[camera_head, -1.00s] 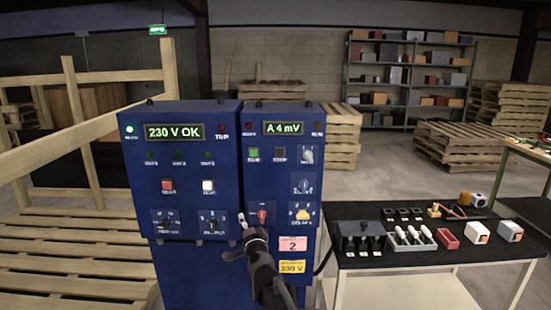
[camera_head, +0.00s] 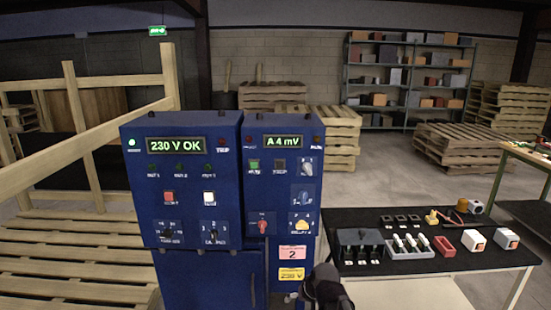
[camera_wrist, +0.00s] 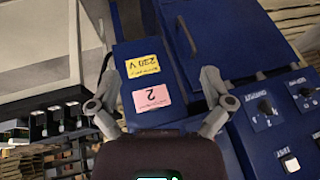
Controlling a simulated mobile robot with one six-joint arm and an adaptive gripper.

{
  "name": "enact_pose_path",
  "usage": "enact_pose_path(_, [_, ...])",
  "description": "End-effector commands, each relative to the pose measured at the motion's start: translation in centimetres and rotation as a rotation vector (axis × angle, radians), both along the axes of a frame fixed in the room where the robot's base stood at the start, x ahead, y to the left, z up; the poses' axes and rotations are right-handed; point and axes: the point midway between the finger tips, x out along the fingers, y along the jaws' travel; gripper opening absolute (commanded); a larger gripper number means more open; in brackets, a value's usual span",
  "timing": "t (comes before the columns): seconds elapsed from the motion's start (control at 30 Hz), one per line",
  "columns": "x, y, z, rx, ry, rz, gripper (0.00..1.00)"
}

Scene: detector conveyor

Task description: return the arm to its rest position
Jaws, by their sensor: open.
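My gripper (camera_wrist: 158,70) is open and empty in the wrist view, its two grey fingers spread wide. Between and beyond them are the cabinet's pink "2" label (camera_wrist: 151,96) and yellow "230 V" label (camera_wrist: 142,66), which appear upside down. In the head view my dark arm end shows at the bottom, right of the blue control cabinet (camera_head: 185,205) and below its front panels; the fingers cannot be made out there. The displays read "230 V OK" (camera_head: 176,145) and "A 4 mV" (camera_head: 283,140). The red knob (camera_head: 262,225) is clear of my gripper.
A black-topped bench (camera_head: 420,262) stands right of the cabinet, close to my arm. It holds a grey tray (camera_head: 410,254), a red bin (camera_head: 445,246) and white-and-orange boxes (camera_head: 474,240). A wooden frame and pallets (camera_head: 70,235) stand left. Shelves (camera_head: 410,85) are behind.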

Motion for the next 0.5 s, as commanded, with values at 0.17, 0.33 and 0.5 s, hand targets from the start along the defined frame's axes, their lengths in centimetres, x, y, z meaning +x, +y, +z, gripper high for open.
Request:
enact_pose_path(0.17, [-4.9,-5.0,-0.5,-0.144,0.196,-0.006,1.00])
enact_pose_path(0.33, [-8.2,-8.2,-0.5,-0.234,0.334,-0.022,1.00])
enact_pose_path(0.5, [-9.6,-9.5,-0.5,-0.271,0.394,-0.031,1.00])
